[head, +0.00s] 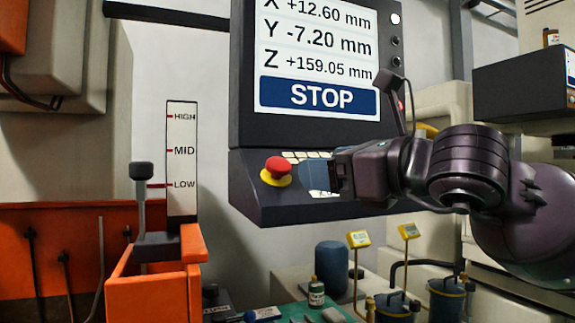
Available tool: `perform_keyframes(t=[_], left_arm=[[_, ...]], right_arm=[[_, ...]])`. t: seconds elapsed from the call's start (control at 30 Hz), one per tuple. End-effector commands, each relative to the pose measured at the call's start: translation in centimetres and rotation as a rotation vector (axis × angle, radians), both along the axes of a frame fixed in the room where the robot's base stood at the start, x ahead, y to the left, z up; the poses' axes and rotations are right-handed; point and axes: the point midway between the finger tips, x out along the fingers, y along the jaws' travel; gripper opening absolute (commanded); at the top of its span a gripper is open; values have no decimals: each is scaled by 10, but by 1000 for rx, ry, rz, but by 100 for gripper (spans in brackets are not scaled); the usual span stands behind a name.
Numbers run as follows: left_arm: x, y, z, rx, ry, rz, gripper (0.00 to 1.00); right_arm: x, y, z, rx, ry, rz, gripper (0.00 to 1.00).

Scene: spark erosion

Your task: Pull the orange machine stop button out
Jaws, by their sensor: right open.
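The stop button (276,168) is a red-orange mushroom knob on a yellow collar, at the left of the sloping panel under the screen in the head view. My right gripper (314,178) comes in from the right over that panel. It is open, with its bluish fingers just right of the button and a small gap seen between them. I cannot tell its depth relative to the knob. My left gripper is out of view.
The control console's screen (316,60) stands above the panel and reads STOP. Pale keys (305,156) lie behind my gripper. An orange holder (150,285) with a level gauge (181,158) stands left. Bottles and yellow-topped meters (359,239) stand below.

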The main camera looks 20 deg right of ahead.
Motion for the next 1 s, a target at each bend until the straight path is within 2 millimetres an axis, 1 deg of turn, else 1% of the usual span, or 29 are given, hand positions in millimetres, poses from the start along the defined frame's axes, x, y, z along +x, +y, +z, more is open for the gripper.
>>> perform_keyframes(t=[0.3,0.5,0.7,0.97,1.0], left_arm=[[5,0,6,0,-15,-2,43],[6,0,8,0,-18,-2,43],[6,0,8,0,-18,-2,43],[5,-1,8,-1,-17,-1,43],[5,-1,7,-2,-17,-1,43]], right_arm=[[42,21,2,2,0,3,70],[64,31,2,1,-2,1,70],[73,36,0,-1,-1,2,70],[74,36,0,-1,-1,2,70],[74,36,0,-1,-1,2,65]])
